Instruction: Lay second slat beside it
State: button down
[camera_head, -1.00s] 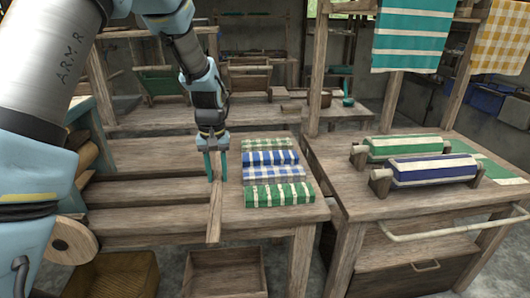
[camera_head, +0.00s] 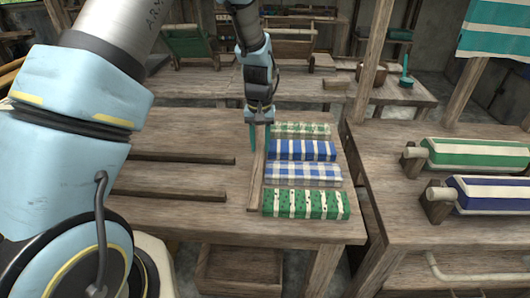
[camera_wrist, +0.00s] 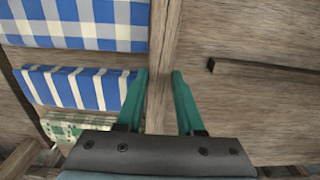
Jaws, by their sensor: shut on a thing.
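My gripper (camera_head: 260,147) is shut on a narrow wooden slat (camera_head: 256,185), with one teal finger on each side of it. The slat points front to back, along the left ends of the folded cloths. In the wrist view the slat (camera_wrist: 163,50) runs up between the fingertips (camera_wrist: 160,78). Two other long slats, a far one (camera_head: 185,161) and a near one (camera_head: 165,195), lie parallel on the bench to the left, crosswise to the held one. I cannot tell whether the held slat touches the bench top.
Several folded cloths lie in a row just right of the slat: green (camera_head: 305,204), blue check (camera_head: 303,174), blue stripe (camera_head: 302,150) and pale green (camera_head: 300,130). A right-hand table carries a green roll (camera_head: 470,153) and a blue roll (camera_head: 490,195). Bare bench (camera_head: 215,215) lies to the left.

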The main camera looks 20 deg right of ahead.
aim_at(260, 148)
jog(key=shift+f+p, duration=0.5)
jog(key=shift+f, duration=1.85)
jog(key=shift+f, duration=0.15)
jog(key=c, duration=0.5)
grip_release()
notch_tip(260, 148, up, 11)
jog(key=b, duration=0.3)
jog(key=shift+r, duration=0.7)
jog(key=shift+a, duration=0.15)
